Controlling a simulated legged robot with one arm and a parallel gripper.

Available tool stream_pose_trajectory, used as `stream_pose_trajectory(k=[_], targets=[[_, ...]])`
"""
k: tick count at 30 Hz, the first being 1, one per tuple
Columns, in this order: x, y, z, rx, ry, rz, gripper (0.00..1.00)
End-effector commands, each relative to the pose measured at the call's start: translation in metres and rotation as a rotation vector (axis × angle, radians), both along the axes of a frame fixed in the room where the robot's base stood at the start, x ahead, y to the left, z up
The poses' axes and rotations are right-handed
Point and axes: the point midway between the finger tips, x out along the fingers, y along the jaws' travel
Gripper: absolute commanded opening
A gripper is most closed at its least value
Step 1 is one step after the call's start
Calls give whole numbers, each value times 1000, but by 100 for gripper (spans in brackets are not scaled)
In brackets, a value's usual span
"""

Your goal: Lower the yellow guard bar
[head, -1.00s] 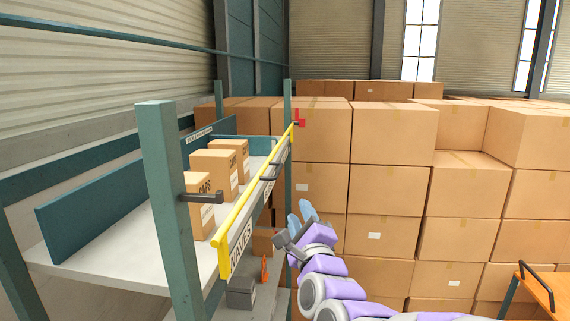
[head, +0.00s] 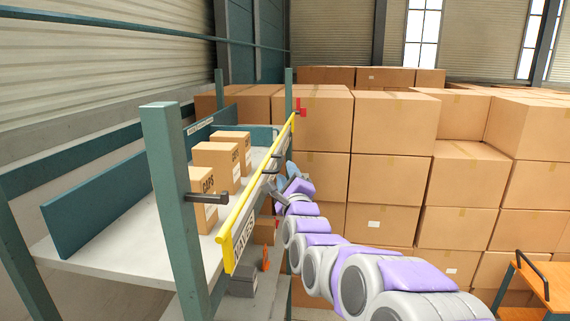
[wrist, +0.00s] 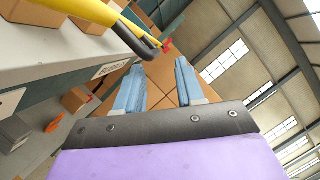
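The yellow guard bar (head: 252,190) runs across the front of the upper shelf, from the near post to a red latch piece (head: 300,112) at the far post. A dark handle sticks out from the middle of the bar; in the wrist view the handle (wrist: 134,42) lies close to the left finger, beside the yellow bar (wrist: 92,9). My gripper (head: 284,176) is beside the bar's outer side, near this handle. In the wrist view my gripper (wrist: 157,84) has its two blue fingers apart with nothing between them. Whether a finger touches the handle cannot be told.
The shelf's near green post (head: 172,200) carries a dark peg (head: 206,197). Small cartons (head: 216,165) stand on the upper shelf behind the bar. Large stacked boxes (head: 390,125) fill the back. An orange table (head: 535,285) is at the right.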

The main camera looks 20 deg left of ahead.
Motion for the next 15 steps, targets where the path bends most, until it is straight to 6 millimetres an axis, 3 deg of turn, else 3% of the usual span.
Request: stream_pose_trajectory(k=[4, 15], targets=[[15, 13, 4, -3, 0, 2, 38], [40, 14, 13, 6, 1, 1, 38]])
